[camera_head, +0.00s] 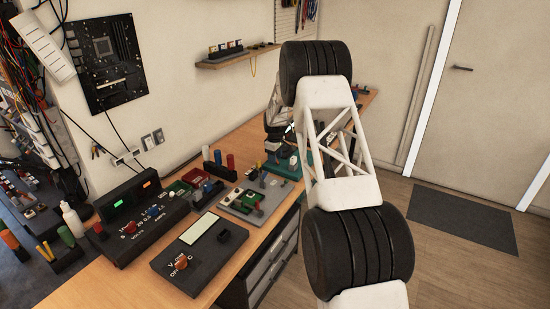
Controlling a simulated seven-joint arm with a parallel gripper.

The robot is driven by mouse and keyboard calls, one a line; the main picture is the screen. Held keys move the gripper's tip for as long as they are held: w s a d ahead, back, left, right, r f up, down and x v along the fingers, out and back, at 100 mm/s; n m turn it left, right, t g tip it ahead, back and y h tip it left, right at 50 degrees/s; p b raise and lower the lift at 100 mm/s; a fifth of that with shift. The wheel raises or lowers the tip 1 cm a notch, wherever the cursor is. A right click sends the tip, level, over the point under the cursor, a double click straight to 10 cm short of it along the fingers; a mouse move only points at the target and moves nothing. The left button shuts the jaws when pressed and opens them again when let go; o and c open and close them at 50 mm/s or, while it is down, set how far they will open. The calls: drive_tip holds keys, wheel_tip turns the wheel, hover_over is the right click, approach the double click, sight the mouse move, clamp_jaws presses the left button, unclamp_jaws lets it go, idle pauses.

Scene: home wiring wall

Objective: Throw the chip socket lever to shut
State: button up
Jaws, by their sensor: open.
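My gripper (274,150) is small and far off, beyond the big white and black links of my arm. It is open and hangs low over a teal-green board (293,175) on the wooden bench. The board carries small dark and pale parts, partly covered by my gripper and arm. I cannot make out the chip socket or its lever for certain at this size. I cannot tell whether the gripper touches anything on the board.
A grey board (238,211) with small coloured parts lies nearer along the bench (87,295). Closer still are a dark meter box (180,262) and a black power supply (125,250). Red and blue cylinders stand behind. A wall shelf (238,58) hangs above. Floor at right is open.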

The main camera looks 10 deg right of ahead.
clamp_jaws()
drive_tip(key=shift+s+d+t+y, duration=0.1)
drive_tip(key=shift+t+y, duration=0.2)
drive_tip(key=shift+s+d+r+t+y, duration=0.1)
drive_tip(key=shift+s+d+t+y, duration=0.1)
drive_tip(key=shift+t+y, duration=0.3)
drive_tip(key=shift+s+d+r+t+y, duration=0.1)
drive_tip(key=shift+s+d+t+y, duration=0.1)
drive_tip(key=shift+t+y, duration=0.3)
drive_tip(key=shift+s+d+t+y, duration=0.25)
drive_tip(key=shift+t+y, duration=0.35)
drive_tip(key=shift+s+d+t+y, duration=0.2)
drive_tip(key=shift+t+y, duration=0.4)
drive_tip(key=shift+f, duration=0.1)
unclamp_jaws()
drive_tip(key=shift+d, duration=0.1)
